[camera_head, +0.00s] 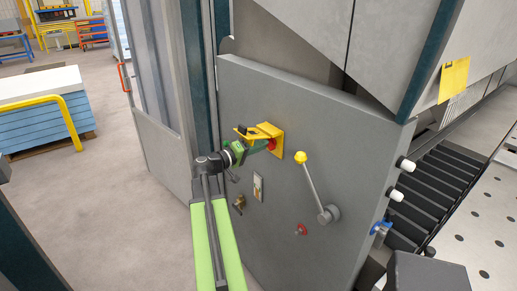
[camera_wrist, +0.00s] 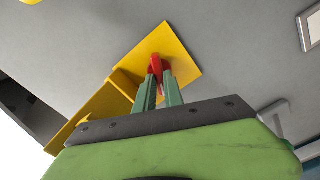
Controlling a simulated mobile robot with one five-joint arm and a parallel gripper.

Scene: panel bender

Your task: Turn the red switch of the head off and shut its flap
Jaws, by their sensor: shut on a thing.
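The red switch (camera_wrist: 156,65) sits on a yellow plate (camera_wrist: 176,52) on the grey panel of the head. In the head view the red switch (camera_head: 272,145) shows just beyond my fingertips, partly hidden. My gripper (camera_wrist: 158,82) is shut on the red switch; its two green fingers are on either side of it. My gripper also shows in the head view (camera_head: 262,147). The yellow flap (camera_wrist: 98,112) stands out from the plate, beside my fingers in the wrist view. In the head view the flap (camera_head: 258,131) is open, above my gripper.
A lever with a yellow knob (camera_head: 300,157) stands to the right of the switch. Below are a small metal plate (camera_head: 258,187), a key-like fitting (camera_head: 239,203) and a red button (camera_head: 301,229). The floor at left is clear up to a blue stack (camera_head: 40,125).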

